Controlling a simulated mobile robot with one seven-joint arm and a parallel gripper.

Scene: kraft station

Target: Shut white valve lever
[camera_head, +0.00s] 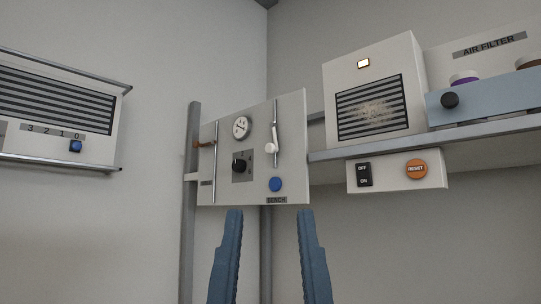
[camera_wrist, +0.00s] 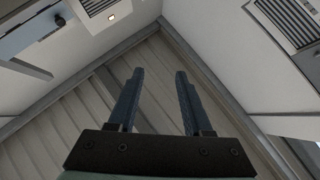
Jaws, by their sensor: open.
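The white valve lever (camera_head: 271,146) is on the right part of the grey bench panel (camera_head: 217,170), on a thin vertical pipe. Its white handle end is small and its exact angle is hard to tell. An orange-brown lever (camera_head: 205,144) sits on another vertical pipe at the panel's left. My gripper (camera_head: 268,212) is open and empty, its two blue fingers pointing up in front of and below the panel in the head view. The open fingers also show in the wrist view (camera_wrist: 156,72), with nothing between them. The white lever is not visible in the wrist view.
The panel also carries a gauge (camera_head: 241,127), a black knob (camera_head: 239,166) and a blue button (camera_head: 275,184). To the right are a shelf (camera_head: 480,136) with an air filter unit (camera_head: 373,95) and a switch box (camera_head: 392,172). A vented unit (camera_head: 60,105) hangs at left.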

